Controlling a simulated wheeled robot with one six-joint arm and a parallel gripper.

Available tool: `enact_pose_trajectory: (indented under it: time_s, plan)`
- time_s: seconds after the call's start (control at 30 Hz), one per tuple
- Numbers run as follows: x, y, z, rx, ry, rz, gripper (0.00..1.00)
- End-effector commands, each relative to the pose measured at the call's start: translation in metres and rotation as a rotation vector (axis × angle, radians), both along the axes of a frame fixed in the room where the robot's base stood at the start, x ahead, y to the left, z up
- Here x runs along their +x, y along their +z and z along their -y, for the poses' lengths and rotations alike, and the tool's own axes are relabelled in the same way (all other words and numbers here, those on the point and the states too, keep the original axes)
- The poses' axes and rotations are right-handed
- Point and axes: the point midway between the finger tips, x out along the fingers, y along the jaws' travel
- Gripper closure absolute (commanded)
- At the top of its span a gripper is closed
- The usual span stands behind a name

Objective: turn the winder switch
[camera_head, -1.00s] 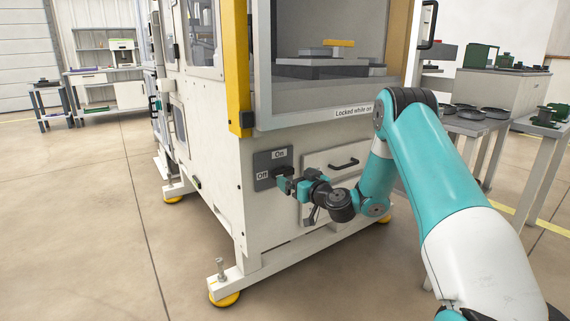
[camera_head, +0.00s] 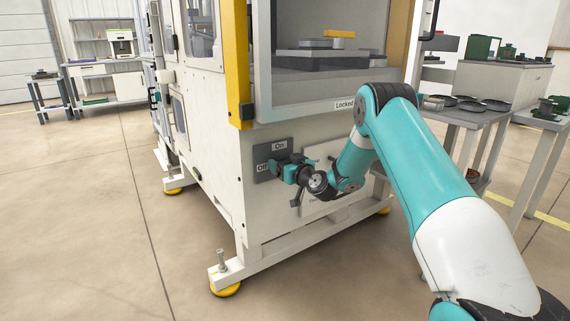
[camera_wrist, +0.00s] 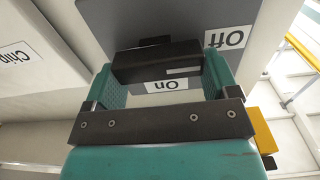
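The winder switch is a black bar handle (camera_wrist: 140,64) on a grey panel (camera_head: 263,154) low on the machine's front. In the wrist view the handle lies crosswise, and a pale mark on it is toward the "Off" label (camera_wrist: 231,38). The "On" label (camera_wrist: 167,86) is below the handle there. My gripper (camera_head: 281,166) is at the panel and hides the switch in the head view. In the wrist view the gripper's teal fingers (camera_wrist: 164,78) are wide apart, one near each end of the handle. I cannot tell whether they touch it.
The winder cabinet (camera_head: 220,130) stands on yellow feet, with a window above the panel. My arm hides part of its front and of the "Locked" label (camera_head: 344,104). A table with black discs (camera_head: 470,116) is at the right. The floor at left is clear.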

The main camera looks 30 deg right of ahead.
Motion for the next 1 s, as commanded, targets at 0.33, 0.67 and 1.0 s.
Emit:
enact_pose_trajectory:
  time_s: [0.33,0.67,1.0]
  plan:
    - [-0.0003,0.0003,0.001,0.063,-0.001,-0.002,0.43]
    - [-0.0002,0.0004,0.0037,0.309,0.0,-0.011,0.43]
    - [-0.0003,-0.0008,0.007,0.632,-0.001,-0.024,0.43]
